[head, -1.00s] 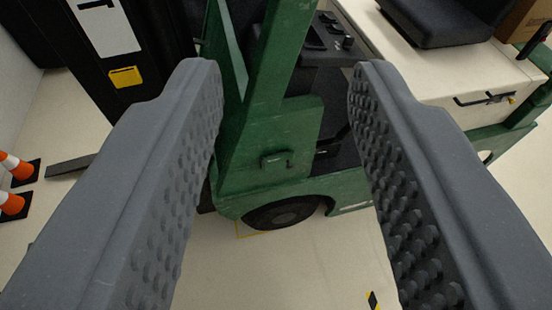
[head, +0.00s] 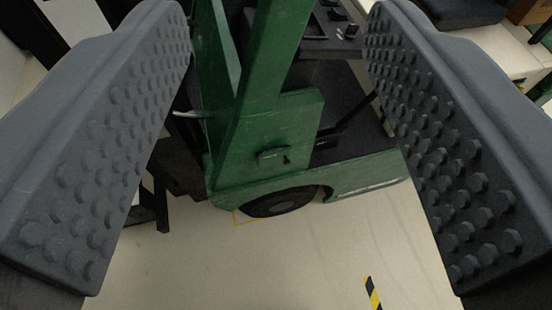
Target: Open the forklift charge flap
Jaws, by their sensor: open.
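The green forklift (head: 250,120) stands in the upper middle of the head view. On its side, above the front wheel (head: 280,200), is a green flap-like panel (head: 295,118) with a small protruding handle (head: 272,155) and a dark spot beside it. The panel lies flat against the body and looks shut. My gripper (head: 277,25) is open and empty. Its two grey, studded fingers frame the panel to left and right, with the handle between them in the picture. I see no contact; the remaining distance is hard to tell.
A black-and-yellow striped floor mark (head: 373,293) lies at the lower right. The pale floor (head: 290,265) in front of the forklift is clear. A dark seat (head: 460,10) and white surface (head: 495,50) show at the upper right. Dark fork parts (head: 160,200) stand at left.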

